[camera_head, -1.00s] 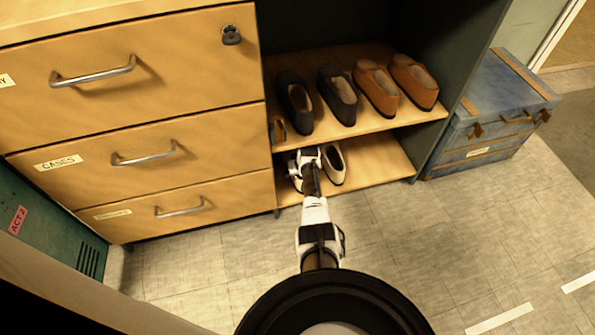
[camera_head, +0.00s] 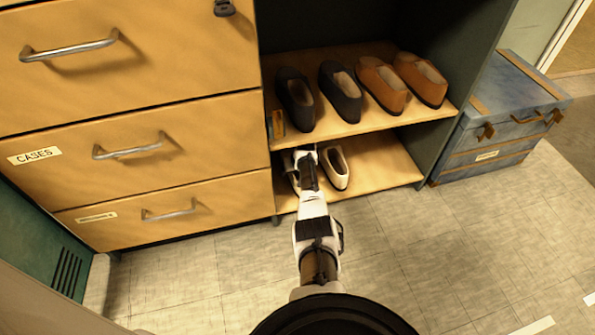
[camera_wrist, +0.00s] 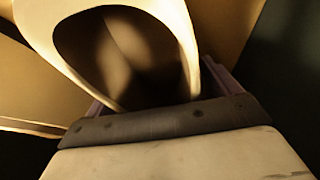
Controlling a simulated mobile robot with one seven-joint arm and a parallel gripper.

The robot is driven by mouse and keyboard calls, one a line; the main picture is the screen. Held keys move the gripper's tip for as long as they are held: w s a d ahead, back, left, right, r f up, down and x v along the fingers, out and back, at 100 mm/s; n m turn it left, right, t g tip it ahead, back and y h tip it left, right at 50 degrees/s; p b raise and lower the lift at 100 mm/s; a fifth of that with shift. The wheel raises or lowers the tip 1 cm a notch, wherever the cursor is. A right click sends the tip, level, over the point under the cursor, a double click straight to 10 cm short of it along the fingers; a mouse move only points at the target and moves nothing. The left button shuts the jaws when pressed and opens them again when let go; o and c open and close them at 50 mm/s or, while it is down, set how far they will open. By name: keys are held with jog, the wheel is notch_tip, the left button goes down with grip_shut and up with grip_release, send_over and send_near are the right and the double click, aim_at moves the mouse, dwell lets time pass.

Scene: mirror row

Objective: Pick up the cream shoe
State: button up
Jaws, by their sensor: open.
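A pair of cream shoes stands on the lower shelf board. The right cream shoe (camera_head: 335,168) shows clearly, with its dark opening up. The left one (camera_head: 290,172) is mostly hidden behind my gripper (camera_head: 304,160), which reaches in at the front of the shelf. In the wrist view a cream shoe (camera_wrist: 184,22) fills the upper middle, very close, its opening facing the camera. My gripper (camera_wrist: 162,94) is open there, with one finger at each side of the shoe's near end. Whether the fingers touch it I cannot tell.
Dark shoes (camera_head: 340,92) and brown shoes (camera_head: 400,82) stand on the upper shelf (camera_head: 345,131), just above my gripper. A wooden drawer unit (camera_head: 190,145) is on the left, a blue trunk (camera_head: 500,125) on the right. The tiled floor (camera_head: 420,235) in front is clear.

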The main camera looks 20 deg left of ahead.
jog(key=shift+c, duration=0.4)
jog(key=c, duration=1.2)
jog(key=shift+s+d, duration=0.1)
jog(key=shift+s, duration=0.05)
